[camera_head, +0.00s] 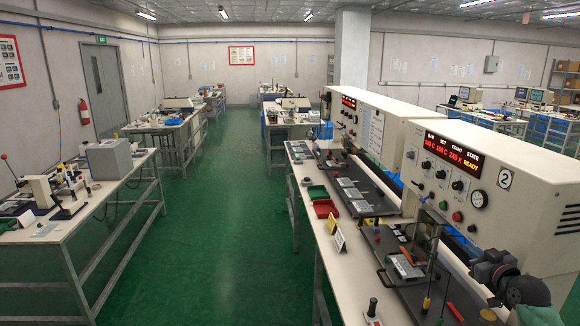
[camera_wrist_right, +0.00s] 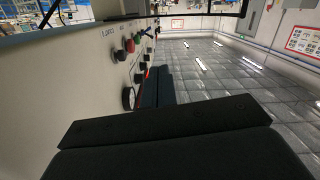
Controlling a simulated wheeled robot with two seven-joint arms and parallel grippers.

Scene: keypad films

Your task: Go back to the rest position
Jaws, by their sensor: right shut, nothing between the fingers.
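My right gripper (camera_head: 487,272) is at the lower right of the head view, in front of the cream machine panel marked 2 (camera_head: 455,185). It is above the machine's bench and shut with nothing in it. Its dark fingers (camera_wrist_right: 158,108) fill the lower middle of the right wrist view, beside the panel's knobs and buttons (camera_wrist_right: 130,45). I cannot tell the exact gap between the fingers and the panel. My left gripper is in neither view.
An upright screwdriver (camera_head: 427,290) stands close left of my right gripper. The green aisle (camera_head: 215,240) is clear. Another workbench (camera_head: 75,215) stands left.

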